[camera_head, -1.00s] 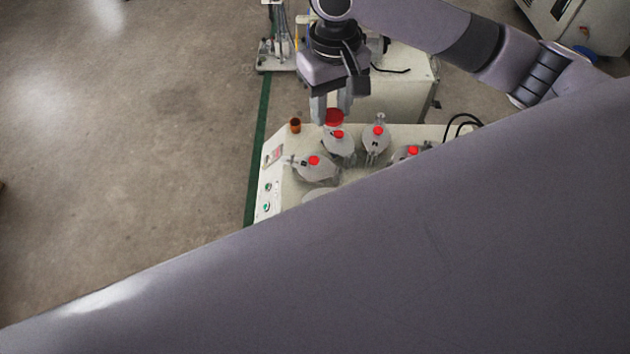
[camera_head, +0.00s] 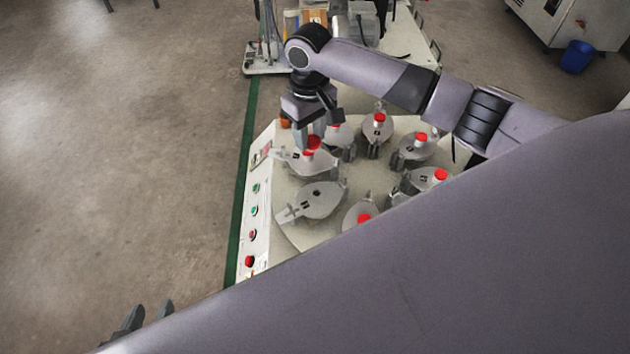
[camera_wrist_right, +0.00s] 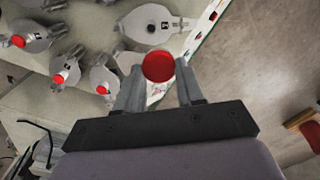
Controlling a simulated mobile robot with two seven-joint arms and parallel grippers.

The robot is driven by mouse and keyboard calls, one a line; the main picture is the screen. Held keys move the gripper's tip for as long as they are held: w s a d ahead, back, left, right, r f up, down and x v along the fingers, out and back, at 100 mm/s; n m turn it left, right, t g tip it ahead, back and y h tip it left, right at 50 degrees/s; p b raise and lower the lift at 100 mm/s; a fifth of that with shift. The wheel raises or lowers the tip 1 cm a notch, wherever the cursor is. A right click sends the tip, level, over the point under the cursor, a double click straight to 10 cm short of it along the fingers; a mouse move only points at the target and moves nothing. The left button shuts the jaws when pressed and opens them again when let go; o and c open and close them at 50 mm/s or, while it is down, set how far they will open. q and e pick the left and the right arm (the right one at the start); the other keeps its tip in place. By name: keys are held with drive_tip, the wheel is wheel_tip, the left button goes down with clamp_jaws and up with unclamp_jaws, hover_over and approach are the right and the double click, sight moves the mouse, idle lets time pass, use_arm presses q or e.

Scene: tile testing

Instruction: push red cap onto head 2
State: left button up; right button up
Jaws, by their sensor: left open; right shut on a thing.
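My right gripper (camera_head: 307,140) is shut on a red cap (camera_head: 313,142), above the nearest left-hand capped head (camera_head: 298,163) in the head view. In the right wrist view the cap (camera_wrist_right: 158,66) sits between the tips of my right gripper (camera_wrist_right: 158,82). A grey head (camera_head: 325,204) with a dark hole and no cap lies just below in the head view. A head with no red cap also shows beyond the held cap in the right wrist view (camera_wrist_right: 135,25). The number labels are too small to read surely. My left gripper (camera_head: 142,318) is open and empty at lower left.
Several other heads with red caps stand around the pale round table (camera_head: 285,222). A panel with buttons (camera_head: 254,212) runs along its left edge. My own arm covers the lower right.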

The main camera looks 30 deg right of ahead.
drive_tip(key=shift+n, duration=0.7)
drive_tip(key=f+b, duration=0.4)
drive_tip(key=f, duration=0.2)
drive_tip(key=w+d+f+b, duration=0.1)
drive_tip(key=f+b, duration=0.4)
drive_tip(key=f, duration=0.1)
drive_tip(key=d+f+b, duration=0.1)
drive_tip(key=f+b, duration=0.4)
drive_tip(key=f, duration=0.2)
drive_tip(key=shift+w+f, duration=0.1)
drive_tip(key=shift+w, duration=0.3)
use_arm(q)
drive_tip(key=w+d+f+h, duration=0.1)
drive_tip(key=d+f+h, duration=0.2)
drive_tip(key=d+f, duration=0.3)
drive_tip(key=shift+w+d+f+n+h, duration=0.15)
drive_tip(key=shift+w+f+n+h, duration=0.15)
drive_tip(key=shift+w+f, duration=0.15)
use_arm(e)
drive_tip(key=shift+f, duration=0.7)
use_arm(q)
drive_tip(key=shift+r+p, duration=1)
drive_tip(key=shift+p, duration=0.15)
use_arm(e)
drive_tip(key=shift+f, duration=0.1)
use_arm(q)
drive_tip(key=shift+r+p, duration=0.3)
use_arm(e)
drive_tip(key=shift+f, duration=0.7)
